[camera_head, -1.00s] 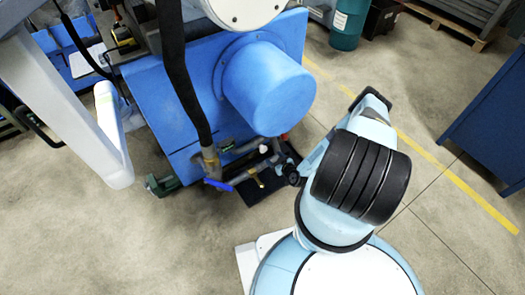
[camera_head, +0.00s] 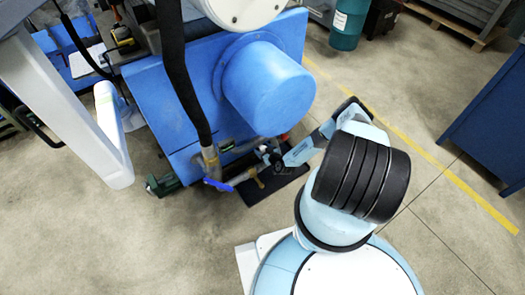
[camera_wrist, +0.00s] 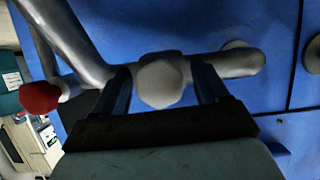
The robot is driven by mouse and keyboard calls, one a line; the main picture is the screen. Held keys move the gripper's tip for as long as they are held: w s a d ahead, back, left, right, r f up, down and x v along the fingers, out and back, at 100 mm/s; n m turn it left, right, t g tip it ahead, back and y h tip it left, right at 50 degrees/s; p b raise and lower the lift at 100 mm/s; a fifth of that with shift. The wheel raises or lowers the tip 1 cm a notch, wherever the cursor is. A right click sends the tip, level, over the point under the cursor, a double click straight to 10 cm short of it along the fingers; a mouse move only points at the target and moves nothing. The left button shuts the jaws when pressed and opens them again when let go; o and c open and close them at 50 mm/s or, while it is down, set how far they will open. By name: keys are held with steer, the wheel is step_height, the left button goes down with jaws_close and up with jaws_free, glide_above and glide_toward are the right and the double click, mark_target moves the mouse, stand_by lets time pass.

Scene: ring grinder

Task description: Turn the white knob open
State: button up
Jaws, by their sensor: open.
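The white knob (camera_wrist: 163,84) looks greyish-white and rounded in the wrist view, in front of a grey metal pipe. My gripper (camera_wrist: 163,72) is open, with one dark finger on each side of the knob. Small gaps seem to show between knob and fingers, though contact is hard to judge. In the head view my gripper (camera_head: 272,158) is at the pipework below the blue machine housing (camera_head: 190,115). The knob is mostly hidden there by my gripper.
A red knob (camera_wrist: 40,97) sits on the pipework at left in the wrist view. A blue lever handle (camera_head: 218,185) and a thick black hose (camera_head: 182,90) are left of my gripper. A blue cabinet (camera_head: 490,125) stands right. Open floor lies in front.

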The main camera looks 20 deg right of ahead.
steer(key=shift+c, duration=0.3)
steer(key=c, duration=1)
steer(key=shift+o, duration=0.2)
steer(key=shift+m+y, duration=0.8)
steer(key=shift+m, duration=0.4)
steer(key=o, duration=1)
